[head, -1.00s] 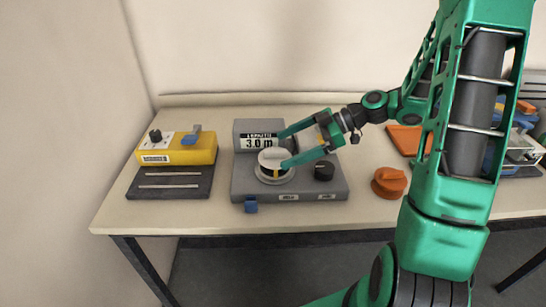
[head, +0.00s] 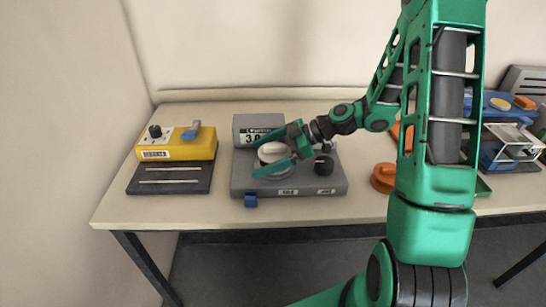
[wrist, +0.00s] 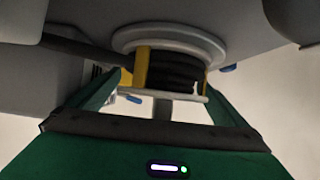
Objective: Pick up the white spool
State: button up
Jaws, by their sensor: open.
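The white spool (head: 272,150) sits on a round plate on the grey device (head: 310,183), left of its black knob. In the wrist view the spool (wrist: 178,72) shows dark winding and yellow strips between pale flanges. My gripper (head: 255,161) is open, with its green fingers on either side of the spool. In the wrist view the fingers (wrist: 170,98) also flank it, and whether they touch it cannot be told. The fingers hide part of the spool's sides in the head view.
The black knob (head: 324,165) stands close to the gripper. A display box (head: 244,128) is behind the spool, partly covered by a finger. A yellow device (head: 180,148) is at left, an orange knob (head: 383,178) at right.

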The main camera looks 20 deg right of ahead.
jog(key=c, duration=1.3)
jog(key=shift+r, duration=0.2)
